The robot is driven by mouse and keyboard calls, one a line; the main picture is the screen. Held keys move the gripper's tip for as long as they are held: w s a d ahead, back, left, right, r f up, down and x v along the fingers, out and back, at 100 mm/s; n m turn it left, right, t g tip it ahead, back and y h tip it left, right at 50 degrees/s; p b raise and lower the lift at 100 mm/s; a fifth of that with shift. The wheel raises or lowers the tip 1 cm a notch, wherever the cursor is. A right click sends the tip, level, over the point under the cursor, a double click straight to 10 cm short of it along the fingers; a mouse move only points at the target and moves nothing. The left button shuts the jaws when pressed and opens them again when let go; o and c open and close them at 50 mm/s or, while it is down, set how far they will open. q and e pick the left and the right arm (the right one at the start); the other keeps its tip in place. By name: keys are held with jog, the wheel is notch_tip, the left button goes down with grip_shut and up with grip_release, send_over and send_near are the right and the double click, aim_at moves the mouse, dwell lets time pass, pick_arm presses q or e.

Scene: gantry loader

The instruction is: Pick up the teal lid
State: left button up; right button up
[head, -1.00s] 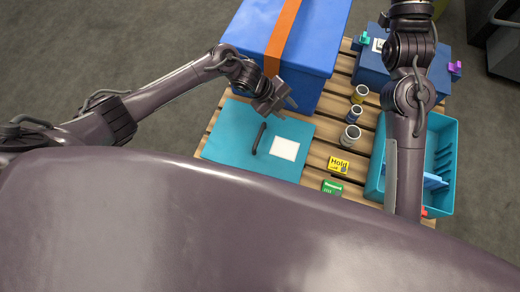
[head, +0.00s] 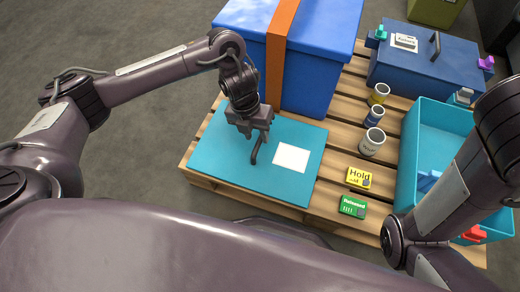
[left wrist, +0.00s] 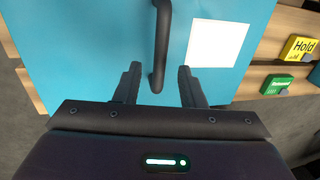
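The teal lid (head: 222,155) lies flat on a wooden pallet, with a dark bar handle (head: 259,149) on top and a white label (head: 291,157) beside the handle. My left gripper (head: 254,138) is over the lid at the handle, pointing down. In the left wrist view the lid (left wrist: 70,45) fills the upper area. The fingers of my left gripper (left wrist: 159,72) are open, with the near end of the handle (left wrist: 161,40) between them and a gap on each side. My right gripper is out of the picture; only my right arm shows.
A blue box (head: 312,75) with an orange strap stands behind the lid. Several cups, a yellow Hold block (head: 359,177) and a green block (head: 353,206) stand to the right. A teal crate (head: 408,150) and a dark blue lidded box (head: 405,68) are farther right.

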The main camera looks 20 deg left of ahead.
aim_at(258, 144)
pick_arm(q)
jog(key=f+b, duration=0.4)
jog(key=f, duration=0.1)
jog(key=shift+s+d, duration=0.3)
jog(key=shift+d, duration=0.1)
jog(key=shift+r, duration=0.15)
jog(key=shift+c, duration=0.5)
grip_shut()
